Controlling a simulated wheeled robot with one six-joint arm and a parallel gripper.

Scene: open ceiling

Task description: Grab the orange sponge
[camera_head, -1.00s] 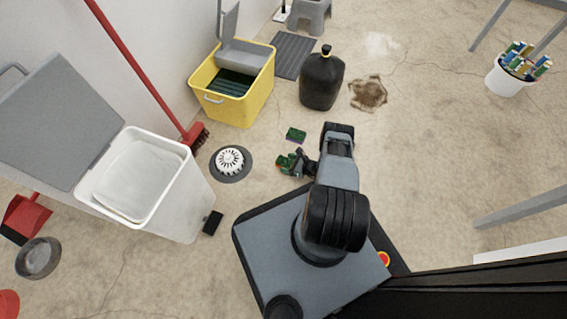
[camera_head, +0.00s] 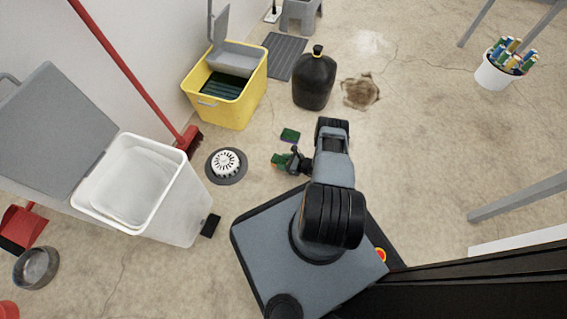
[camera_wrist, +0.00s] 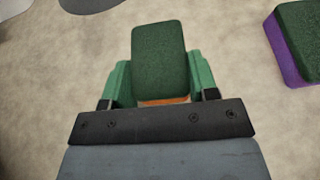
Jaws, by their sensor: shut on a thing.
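The orange sponge (camera_wrist: 160,60) has a dark green top, and a strip of orange shows along its lower edge in the wrist view. My gripper (camera_wrist: 160,82) has green fingers, one on each side of the sponge, and is shut on it. In the head view my gripper (camera_head: 284,161) is low over the floor in front of my base, and the sponge is hard to tell from the green fingers there. A second sponge, purple with a green top (camera_wrist: 302,40), lies to the right in the wrist view, apart from my gripper. It also shows in the head view (camera_head: 290,135).
A round floor drain (camera_head: 226,165) lies left of my gripper. A white bin (camera_head: 185,215) stands at left, with a small black object (camera_head: 210,226) beside it. A yellow bin (camera_head: 232,110), a black jug (camera_head: 313,80) and a red broom (camera_head: 187,138) stand farther back. Floor at right is mostly open.

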